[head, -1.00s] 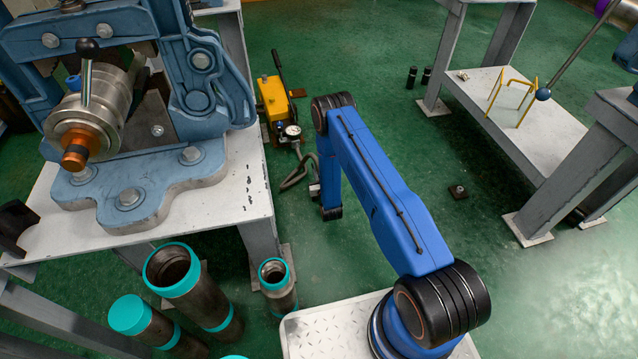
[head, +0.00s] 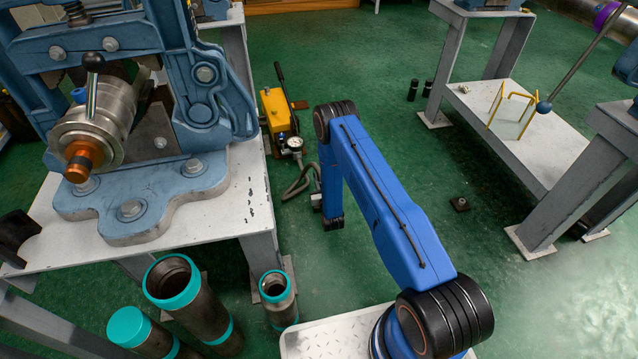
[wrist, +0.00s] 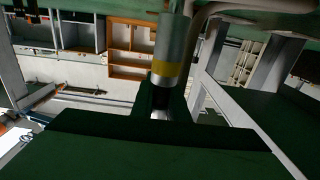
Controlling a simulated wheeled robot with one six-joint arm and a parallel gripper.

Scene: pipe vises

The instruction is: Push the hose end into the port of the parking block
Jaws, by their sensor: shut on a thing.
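In the wrist view a silver cylindrical fitting with a yellow band (wrist: 171,50), apparently the hose end, has a dark lower tip. My gripper (wrist: 163,98) is shut on it; the dark green shapes below look like my gripper's body. A pale hose (wrist: 225,12) curves at the top of the wrist view. In the head view a grey hose (head: 298,186) loops on the floor beside my blue arm, which mostly hides the gripper. A small dark block with a nub (head: 460,203) lies on the floor to the right; I cannot tell whether it is the parking block. No port is clearly visible.
A yellow hand pump (head: 278,112) with a gauge (head: 294,143) stands behind my arm. A blue pipe vise (head: 205,120) sits on the white bench at left. Teal-ended pipes (head: 190,300) stand in front.

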